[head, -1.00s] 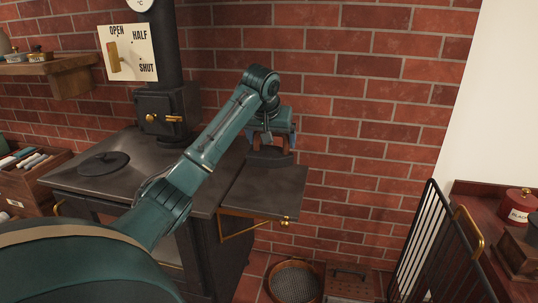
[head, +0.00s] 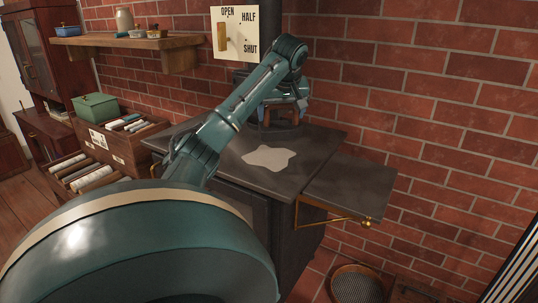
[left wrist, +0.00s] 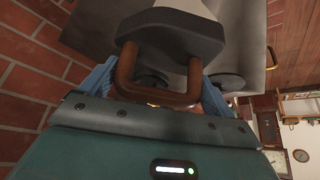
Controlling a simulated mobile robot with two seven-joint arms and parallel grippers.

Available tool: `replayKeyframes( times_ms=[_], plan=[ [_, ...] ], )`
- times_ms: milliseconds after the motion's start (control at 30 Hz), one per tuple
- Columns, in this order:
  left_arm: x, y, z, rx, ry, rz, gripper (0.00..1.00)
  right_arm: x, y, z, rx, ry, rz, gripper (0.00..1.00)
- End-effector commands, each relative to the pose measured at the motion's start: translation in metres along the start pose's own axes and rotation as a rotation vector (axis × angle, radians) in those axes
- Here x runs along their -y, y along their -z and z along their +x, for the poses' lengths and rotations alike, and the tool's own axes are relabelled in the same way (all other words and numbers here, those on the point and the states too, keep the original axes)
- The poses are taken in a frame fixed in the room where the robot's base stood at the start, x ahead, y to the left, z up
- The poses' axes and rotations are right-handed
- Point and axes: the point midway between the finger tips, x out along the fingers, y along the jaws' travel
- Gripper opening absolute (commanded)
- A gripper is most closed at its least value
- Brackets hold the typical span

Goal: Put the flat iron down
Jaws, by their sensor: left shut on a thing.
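My left gripper (head: 282,109) is shut on the brown handle of the flat iron. In the left wrist view the iron (left wrist: 170,22) is a dark block with a brown looped handle (left wrist: 126,70) between my blue fingers. In the head view the gripper and iron are over the back part of the dark stove top (head: 312,157). The arm and fingers partly hide the iron there, and I cannot tell whether it touches the stove. My right gripper is not in view.
A pale irregular patch (head: 270,158) lies on the stove top. A side shelf (head: 350,187) on a brass bracket is bare. A sign with an OPEN, HALF, SHUT lever (head: 222,37) hangs above. A wooden wall shelf (head: 125,41) is at left. A round basket (head: 357,286) stands on the floor.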

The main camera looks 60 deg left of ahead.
Motion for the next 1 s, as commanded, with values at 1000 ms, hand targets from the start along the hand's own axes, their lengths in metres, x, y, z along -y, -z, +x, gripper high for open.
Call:
replayKeyframes(
  times_ms=[1000],
  plan=[
    [0.026,-0.029,0.072,-0.021,0.036,-0.080,0.18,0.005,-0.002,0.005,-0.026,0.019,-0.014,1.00]
  ],
)
